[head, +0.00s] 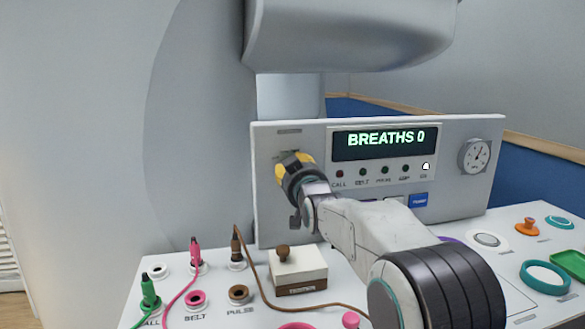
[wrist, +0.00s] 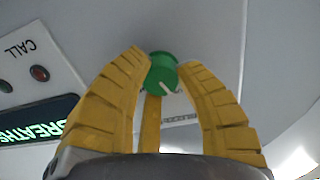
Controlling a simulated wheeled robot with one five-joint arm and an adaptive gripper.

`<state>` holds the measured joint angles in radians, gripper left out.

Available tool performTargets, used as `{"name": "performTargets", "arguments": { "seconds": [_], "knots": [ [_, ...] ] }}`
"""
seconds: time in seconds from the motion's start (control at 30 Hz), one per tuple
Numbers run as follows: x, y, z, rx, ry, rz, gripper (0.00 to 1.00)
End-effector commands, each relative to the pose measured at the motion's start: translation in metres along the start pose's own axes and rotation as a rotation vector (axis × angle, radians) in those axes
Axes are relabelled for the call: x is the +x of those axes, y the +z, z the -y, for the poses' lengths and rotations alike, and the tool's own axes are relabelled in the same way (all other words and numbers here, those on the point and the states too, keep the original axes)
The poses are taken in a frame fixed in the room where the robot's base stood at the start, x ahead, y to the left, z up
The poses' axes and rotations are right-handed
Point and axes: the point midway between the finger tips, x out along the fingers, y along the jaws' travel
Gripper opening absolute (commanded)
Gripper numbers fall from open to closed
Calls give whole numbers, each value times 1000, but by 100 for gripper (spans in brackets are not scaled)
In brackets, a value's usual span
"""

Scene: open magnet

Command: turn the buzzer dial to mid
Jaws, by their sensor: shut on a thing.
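The green dial (wrist: 161,73) sits on the grey front panel in the wrist view, with a white pointer line toward its lower right edge there. My gripper (wrist: 163,64) has its yellow fingers closed around the dial's sides. In the head view my gripper (head: 289,168) reaches the left part of the upright panel (head: 268,215) and hides the dial. The dial's scale marks and setting names cannot be read; a small label strip (wrist: 181,117) shows behind the fingers.
The display (head: 386,140) reads BREATHS 0 above a row of small lamps. A round gauge (head: 474,155) is at the panel's right. Below, the white desk holds green, pink and brown plugs with cables, a knobbed box (head: 298,270) and several coloured rings.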

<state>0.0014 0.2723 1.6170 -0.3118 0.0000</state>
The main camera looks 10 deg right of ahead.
Motion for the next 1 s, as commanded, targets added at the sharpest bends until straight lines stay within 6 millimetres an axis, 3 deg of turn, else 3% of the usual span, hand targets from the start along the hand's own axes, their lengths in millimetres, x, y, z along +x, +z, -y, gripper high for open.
{"name": "performTargets", "arguments": {
  "seconds": [0.37, 1.0],
  "knots": [
    [-1, -6, 0, 88, -1, -21, 0],
    [-1, -5, -2, 559, -4, -24, 0]
  ]
}}
